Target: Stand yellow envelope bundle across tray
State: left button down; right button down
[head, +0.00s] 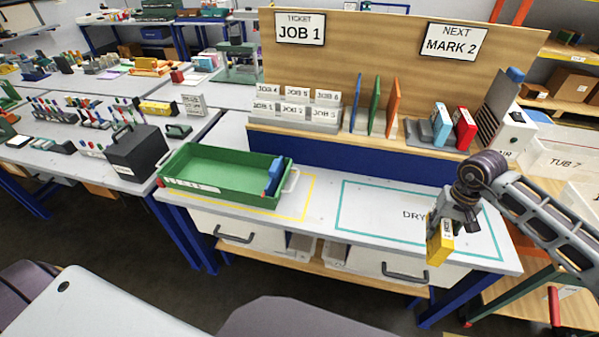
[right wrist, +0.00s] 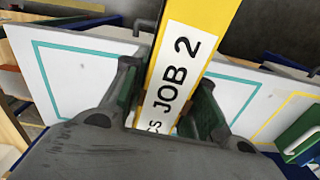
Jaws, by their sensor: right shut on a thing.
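My right gripper (head: 449,214) is shut on the yellow envelope bundle (head: 440,244), which hangs over the front right of the bench, beside the teal DRY outline. In the right wrist view the bundle (right wrist: 199,35) stands between both fingers of the gripper (right wrist: 165,105), with a white label reading JOB 2. The green tray (head: 222,195) sits at the left of the bench, partly inside a yellow outline. A blue bundle (head: 274,176) stands at the tray's right end; the rest of the tray floor looks empty. My left gripper is not in view.
A shelf behind holds JOB cards (head: 296,108), upright green and orange boards (head: 393,107), a red box (head: 464,128) and a light blue box (head: 441,124). The teal outlined area (head: 370,212) is clear. A black box (head: 137,152) stands on the bench left of the tray.

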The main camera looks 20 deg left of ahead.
aim_at(193, 173)
jog(key=j+z, duration=0.1)
jog(key=z, duration=0.35)
jog(key=j+z, duration=0.1)
jog(key=z, duration=0.35)
jog(key=k+z, duration=0.1)
jog(key=z, duration=0.4)
jog(key=j+z, duration=0.1)
jog(key=z, duration=0.35)
jog(key=k+j+z, duration=0.1)
jog(key=z, duration=0.2)
jog(key=k+z, duration=0.15)
jog(key=z, duration=0.15)
jog(key=k+j+z, duration=0.1)
jog(key=k+z, duration=0.2)
jog(key=k, duration=0.8)
jog(key=k+j+u, duration=0.1)
jog(key=k+u, duration=0.55)
jog(key=u, duration=0.15)
jog(key=k+j+u, duration=0.15)
jog(key=u, duration=0.15)
